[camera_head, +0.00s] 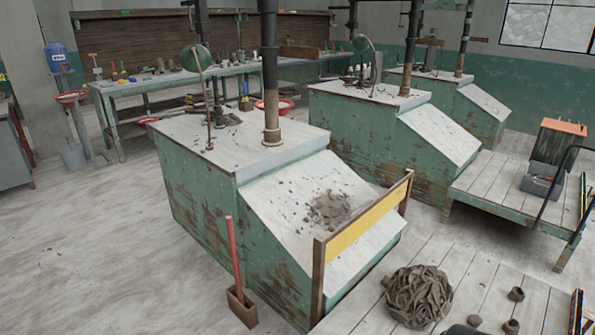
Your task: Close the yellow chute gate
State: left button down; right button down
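The yellow chute gate (362,230) is a flat yellow panel between two brown posts, under a brown top bar. It stands across the lower end of the sloped pale chute (290,190) of the nearest green bench. The panel sits high in its frame, and chute surface shows below its lower edge, so it appears raised. Grey clay trimmings (330,208) lie on the slope behind it. A heap of clay strips (418,297) lies on the planks in front of the chute's right side. Neither of my grippers is in view.
Small clay pieces (516,294) lie on the plank platform (480,270). Two similar green benches stand behind, with a wooden cart (480,180) at right.

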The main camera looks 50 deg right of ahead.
aim_at(337, 244)
jog(key=i+z, duration=0.3)
jog(key=i, duration=0.25)
jog(key=i+j+z, duration=0.25)
jog(key=i, duration=0.3)
jog(key=i+j+z, duration=0.3)
jog(key=i, duration=0.25)
jog(key=l, duration=0.1)
